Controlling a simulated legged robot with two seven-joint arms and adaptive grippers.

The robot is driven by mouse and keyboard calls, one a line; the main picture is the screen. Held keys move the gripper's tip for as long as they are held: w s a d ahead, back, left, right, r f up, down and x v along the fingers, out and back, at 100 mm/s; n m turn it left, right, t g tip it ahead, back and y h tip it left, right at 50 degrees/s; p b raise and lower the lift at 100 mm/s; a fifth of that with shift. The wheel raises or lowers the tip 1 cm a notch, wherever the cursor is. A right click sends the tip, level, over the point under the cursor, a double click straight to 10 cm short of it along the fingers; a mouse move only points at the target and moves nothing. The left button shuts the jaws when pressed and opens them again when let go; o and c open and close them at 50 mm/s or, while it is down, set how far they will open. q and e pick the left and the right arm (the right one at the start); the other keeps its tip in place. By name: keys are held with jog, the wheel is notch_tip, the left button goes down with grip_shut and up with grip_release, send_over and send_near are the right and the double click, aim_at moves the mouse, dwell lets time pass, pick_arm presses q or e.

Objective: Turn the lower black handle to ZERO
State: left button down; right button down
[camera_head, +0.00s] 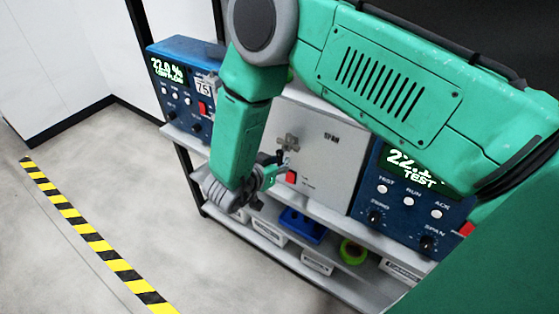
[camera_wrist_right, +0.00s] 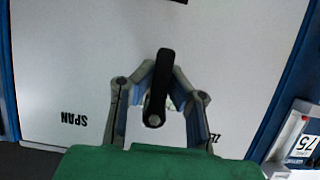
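My right gripper (camera_wrist_right: 163,78) is over the pale panel (camera_wrist_right: 60,60), with its fingertips close to both sides of a black handle (camera_wrist_right: 158,90). The handle points mostly up and down in the wrist view, leaning slightly right at its top. Whether the fingers touch it is unclear. The upside-down label SPAN (camera_wrist_right: 74,118) is left of it and a partly hidden label starting with ZE (camera_wrist_right: 214,138) is right of it. In the head view my right gripper (camera_head: 272,172) is at the left side of the panel (camera_head: 338,165), its fingertips poorly visible. My left gripper is out of view.
Blue analyser units with green displays stand left (camera_head: 180,85) and right (camera_head: 380,190) of the panel. A lower shelf holds a blue bin (camera_head: 303,224) and a green ring (camera_head: 352,251). A black part (camera_wrist_right: 180,1) shows at the wrist view's top edge. Open floor lies left.

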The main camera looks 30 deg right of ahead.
jog(key=shift+w+a, duration=0.1)
jog(key=shift+a, duration=0.1)
dwell(0.4)
jog(key=shift+w+a+m+t+y, duration=0.1)
jog(key=shift+w+m+t+y, duration=0.05)
jog(key=shift+m+t+y, duration=0.2)
jog(key=shift+w+a+r+m+t+b, duration=0.2)
jog(key=shift+w+r+m+t+b, duration=0.25)
jog(key=shift+m+t+b, duration=1.3)
jog(key=shift+w+a+r+m+t+b, duration=0.15)
jog(key=shift+w+r+m+t+b, duration=0.3)
jog(key=shift+m+b, duration=1.35)
jog(key=shift+w+a+r+m+t+b, duration=0.35)
jog(key=shift+m+t+b, duration=0.75)
jog(key=shift+m, duration=1.6)
jog(key=shift+s+d+r+t+h, duration=0.1)
jog(key=shift+d+t+h, duration=0.15)
jog(key=shift+h, duration=0.2)
